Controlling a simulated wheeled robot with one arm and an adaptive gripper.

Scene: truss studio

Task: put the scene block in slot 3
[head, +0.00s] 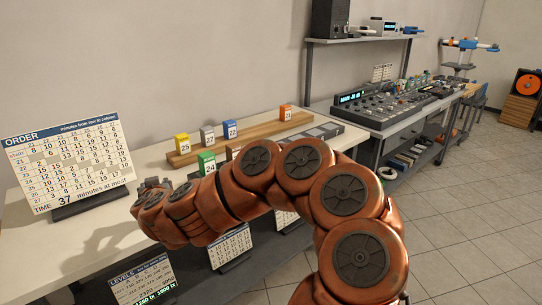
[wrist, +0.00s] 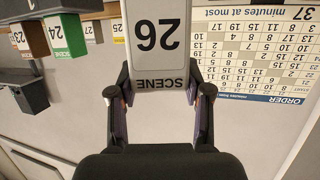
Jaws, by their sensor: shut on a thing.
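My gripper (wrist: 160,100) is shut on a light grey scene block (wrist: 158,35) marked 26, which shows upside down between the two fingers in the wrist view. In the head view my gripper (head: 152,187) is over the left part of the table, in front of the order board; the held block cannot be made out there. My arm hides much of that row, and I cannot tell which place is slot 3.
A wooden rack (head: 262,132) behind holds a yellow block (head: 182,144), a grey block (head: 207,136), a blue block (head: 230,129) and an orange block (head: 285,112). The order board (head: 68,165) stands at the left. A mixing console (head: 395,102) stands at the right.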

